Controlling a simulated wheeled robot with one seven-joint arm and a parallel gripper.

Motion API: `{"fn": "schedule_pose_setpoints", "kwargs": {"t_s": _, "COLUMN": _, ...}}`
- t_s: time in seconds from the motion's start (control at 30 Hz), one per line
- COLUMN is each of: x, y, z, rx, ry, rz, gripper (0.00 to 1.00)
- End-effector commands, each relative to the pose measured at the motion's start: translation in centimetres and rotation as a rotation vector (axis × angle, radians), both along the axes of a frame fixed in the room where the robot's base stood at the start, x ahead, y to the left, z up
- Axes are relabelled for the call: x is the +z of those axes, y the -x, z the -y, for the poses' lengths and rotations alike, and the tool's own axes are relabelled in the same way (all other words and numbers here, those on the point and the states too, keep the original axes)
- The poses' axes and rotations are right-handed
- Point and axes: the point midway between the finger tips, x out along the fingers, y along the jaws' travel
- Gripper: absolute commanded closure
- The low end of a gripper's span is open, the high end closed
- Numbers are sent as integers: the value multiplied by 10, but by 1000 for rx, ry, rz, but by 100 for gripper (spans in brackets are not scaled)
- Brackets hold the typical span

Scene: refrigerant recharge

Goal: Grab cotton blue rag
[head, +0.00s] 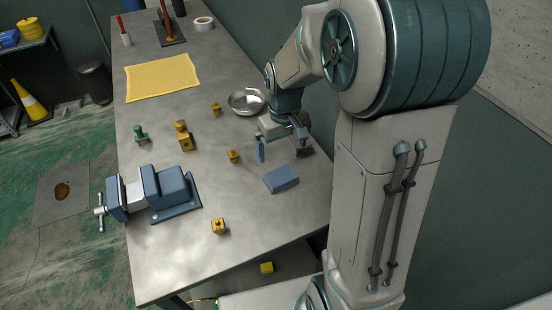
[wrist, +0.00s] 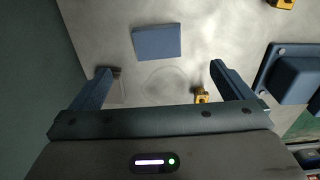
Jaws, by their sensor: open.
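The blue rag (head: 281,179) is a small folded rectangular pad lying flat on the grey metal table, near its right edge. In the wrist view the rag (wrist: 156,42) lies beyond the fingertips, roughly centred between them. My gripper (head: 282,152) is open and empty above the table, just behind the rag in the head view and apart from it. In the wrist view both fingers of my gripper (wrist: 163,70) are spread wide, with bare table and a faint ring between them.
A blue vise (head: 170,192) stands left of the rag. Several brass fittings, one of them a small yellow block (head: 233,156), stand around. A metal bowl (head: 247,101) is behind my gripper. A yellow cloth (head: 162,77) lies farther back.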

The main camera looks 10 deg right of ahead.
Motion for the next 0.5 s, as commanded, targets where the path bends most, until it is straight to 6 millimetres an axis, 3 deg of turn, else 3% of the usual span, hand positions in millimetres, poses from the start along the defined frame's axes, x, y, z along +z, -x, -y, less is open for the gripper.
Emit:
{"fn": "schedule_pose_setpoints", "kwargs": {"t_s": 0.27, "x": -16, "y": -22, "z": 0, "rx": 39, "ry": -1, "rz": -38, "gripper": 0}}
{"fn": "schedule_pose_setpoints", "kwargs": {"t_s": 0.5, "x": -56, "y": -22, "z": 0, "rx": 40, "ry": -2, "rz": -42, "gripper": 0}}
